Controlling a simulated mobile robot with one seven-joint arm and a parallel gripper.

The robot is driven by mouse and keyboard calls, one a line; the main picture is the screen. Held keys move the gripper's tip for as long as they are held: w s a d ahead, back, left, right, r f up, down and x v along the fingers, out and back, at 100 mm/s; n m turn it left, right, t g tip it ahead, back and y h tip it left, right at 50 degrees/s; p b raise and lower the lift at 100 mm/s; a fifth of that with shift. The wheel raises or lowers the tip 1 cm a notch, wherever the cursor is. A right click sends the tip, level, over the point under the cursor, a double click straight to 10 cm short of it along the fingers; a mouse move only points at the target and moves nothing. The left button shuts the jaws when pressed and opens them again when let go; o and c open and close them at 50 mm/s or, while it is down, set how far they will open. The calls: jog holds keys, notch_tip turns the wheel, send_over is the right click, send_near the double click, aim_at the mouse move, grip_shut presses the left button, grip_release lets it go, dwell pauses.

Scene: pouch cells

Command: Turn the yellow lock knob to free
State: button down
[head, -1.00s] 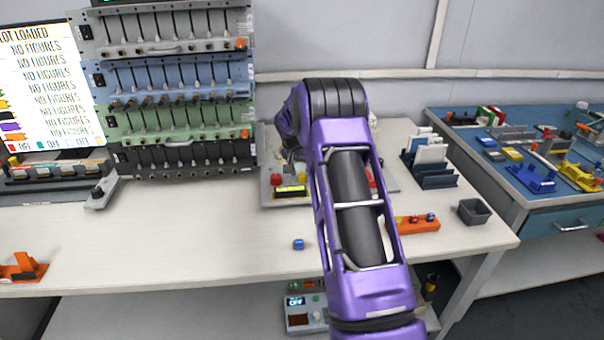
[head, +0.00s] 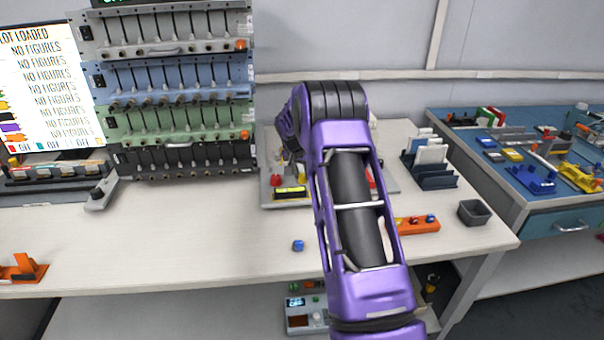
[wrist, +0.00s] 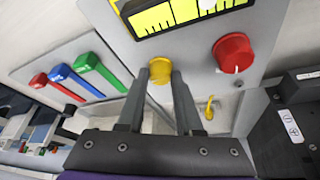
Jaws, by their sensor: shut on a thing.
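The yellow lock knob (wrist: 160,70) shows in the wrist view on a light grey panel, just below a yellow scale display. My gripper (wrist: 159,82) is shut on the yellow knob, with one dark finger on each side of it. The fingers cover parts of the knob's sides, and I cannot read its setting.
In the wrist view a red knob (wrist: 232,52) sits right of the yellow one. Red, blue and green levers (wrist: 97,72) lie to the left. A small yellow part (wrist: 209,107) is below right. In the head view a small blue block (head: 298,245) lies on the open bench front.

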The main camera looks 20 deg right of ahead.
jog(key=n+y, duration=0.1)
jog(key=n, duration=0.2)
jog(key=shift+s+d+t+p, duration=0.1)
jog(key=shift+d+t+p, duration=0.05)
jog(key=shift+t+p, duration=0.25)
jog(key=n+y, duration=0.1)
jog(key=n, duration=0.1)
jog(key=n+p, duration=0.1)
jog(key=n, duration=0.1)
jog(key=shift+d+n+t+y, duration=0.1)
jog(key=shift+n+t+y, duration=0.2)
jog(key=shift+n+y, duration=0.1)
jog(key=n+y, duration=0.1)
jog(key=n, duration=0.3)
jog(key=shift+d+y, duration=0.1)
jog(key=shift+y, duration=0.3)
jog(key=shift+n+g+y, duration=0.6)
jog(key=shift+n, duration=1.5)
jog(key=c, duration=0.6)
grip_release()
